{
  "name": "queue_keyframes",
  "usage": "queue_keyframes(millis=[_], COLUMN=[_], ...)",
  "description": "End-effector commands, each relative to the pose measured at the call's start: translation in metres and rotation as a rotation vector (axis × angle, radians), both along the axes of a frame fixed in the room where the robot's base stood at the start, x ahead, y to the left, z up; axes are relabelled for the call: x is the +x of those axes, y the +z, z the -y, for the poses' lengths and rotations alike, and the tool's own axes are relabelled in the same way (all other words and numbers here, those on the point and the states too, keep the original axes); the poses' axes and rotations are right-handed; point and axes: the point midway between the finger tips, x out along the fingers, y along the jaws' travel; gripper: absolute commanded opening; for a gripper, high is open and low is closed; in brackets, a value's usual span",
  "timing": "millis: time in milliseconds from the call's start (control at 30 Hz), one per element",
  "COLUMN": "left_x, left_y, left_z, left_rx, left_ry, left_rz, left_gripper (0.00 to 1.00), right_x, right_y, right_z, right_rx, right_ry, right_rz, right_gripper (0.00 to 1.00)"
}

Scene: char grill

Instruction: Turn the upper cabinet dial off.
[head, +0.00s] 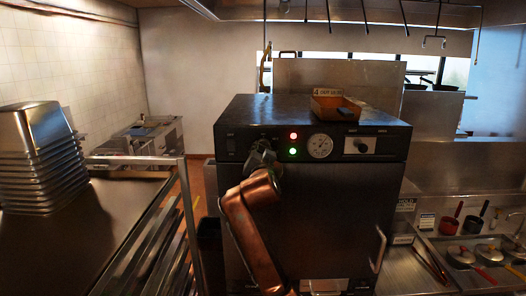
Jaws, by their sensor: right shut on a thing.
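The dark upper cabinet (385,195) stands in the middle of the head view, with a control strip along the top of its front. My right gripper (261,150) is at the left part of this strip, at the end of my copper-coloured arm. It is shut on the upper cabinet dial, which it hides, so the dial's setting cannot be read. Just right of it are a lit red lamp (293,136) and a lit green lamp (293,151). My left gripper is not in view.
A round gauge (320,146) and another knob (361,146) sit further right on the strip. A small orange-brown box (335,106) lies on the cabinet top. Stacked metal pans (40,150) stand at left. Pans and a counter are at right.

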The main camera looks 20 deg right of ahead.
Motion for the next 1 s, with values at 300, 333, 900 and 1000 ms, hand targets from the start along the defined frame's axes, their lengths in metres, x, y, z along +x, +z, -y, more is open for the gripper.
queue_keyframes(millis=[300, 333, 900, 1000], left_x=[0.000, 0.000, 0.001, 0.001], left_y=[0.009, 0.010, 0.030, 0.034], left_z=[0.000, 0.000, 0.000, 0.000], left_rx=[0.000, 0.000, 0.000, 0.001], left_ry=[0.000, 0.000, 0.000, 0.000], left_rz=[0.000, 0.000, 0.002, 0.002], left_gripper=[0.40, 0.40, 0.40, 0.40], right_x=[0.000, 0.000, -0.001, -0.001], right_y=[0.001, 0.001, 0.003, 0.003], right_z=[0.001, 0.001, 0.002, 0.002], right_rx=[-0.221, -0.249, -0.771, -0.862], right_ry=[-0.001, -0.002, 0.000, -0.001], right_rz=[-0.064, -0.072, -0.220, -0.247], right_gripper=[0.05, 0.05, 0.05, 0.05])
